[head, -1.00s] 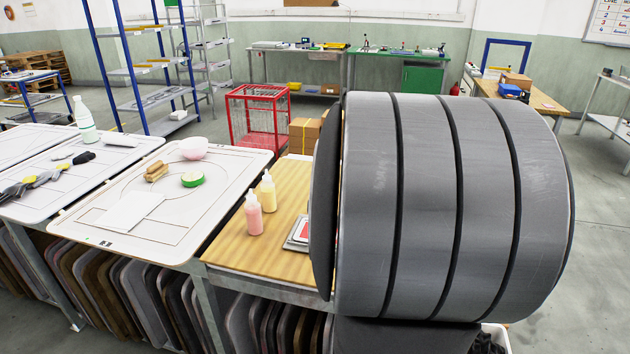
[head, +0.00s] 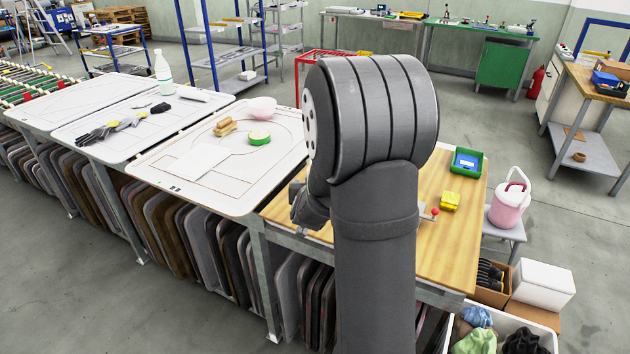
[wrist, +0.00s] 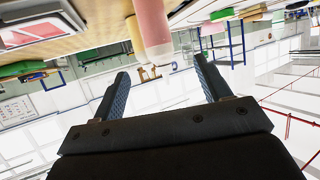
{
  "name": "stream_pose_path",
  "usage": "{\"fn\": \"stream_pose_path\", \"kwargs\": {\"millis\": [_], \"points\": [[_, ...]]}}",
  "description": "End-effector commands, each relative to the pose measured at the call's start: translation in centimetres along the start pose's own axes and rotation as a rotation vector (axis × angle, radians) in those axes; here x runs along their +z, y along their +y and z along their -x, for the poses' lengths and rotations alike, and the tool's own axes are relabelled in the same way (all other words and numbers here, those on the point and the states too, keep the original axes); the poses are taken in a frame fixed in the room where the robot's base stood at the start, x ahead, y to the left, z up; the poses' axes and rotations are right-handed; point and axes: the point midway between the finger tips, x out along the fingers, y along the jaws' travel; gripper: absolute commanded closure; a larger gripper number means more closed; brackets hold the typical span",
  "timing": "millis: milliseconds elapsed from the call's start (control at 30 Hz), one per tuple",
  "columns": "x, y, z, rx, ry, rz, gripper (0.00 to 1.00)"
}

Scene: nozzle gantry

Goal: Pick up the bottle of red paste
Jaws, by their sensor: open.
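The bottle of red paste (wrist: 151,22) shows in the wrist view as a pink cylinder with a paler end, just beyond the gap between my fingers. My gripper (wrist: 160,72) is open, its two dark fingers spread apart with nothing between them. A cream-yellow bottle (wrist: 136,38) shows partly behind the pink one. The wrist picture is upside down, with the wooden table (wrist: 105,40) along its top. In the head view my arm hides both bottles, and the fingertips cannot be made out there.
On the wooden table (head: 448,245) are a yellow block (head: 450,201) and a green bin (head: 467,161). To the left, a white board (head: 150,170) holds a pink bowl (head: 263,107) and a green-rimmed disc (head: 259,137).

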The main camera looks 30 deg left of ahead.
Motion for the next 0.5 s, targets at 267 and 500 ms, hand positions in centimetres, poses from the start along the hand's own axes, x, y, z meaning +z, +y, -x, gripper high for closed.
{"fn": "stream_pose_path", "kwargs": {"millis": [267, 500], "points": [[0.1, 0.1, -5.1, 0.002, 0.000, 0.000, 0.30], [0.1, 0.1, -8.3, 0.001, -0.001, -0.001, 0.30]]}}
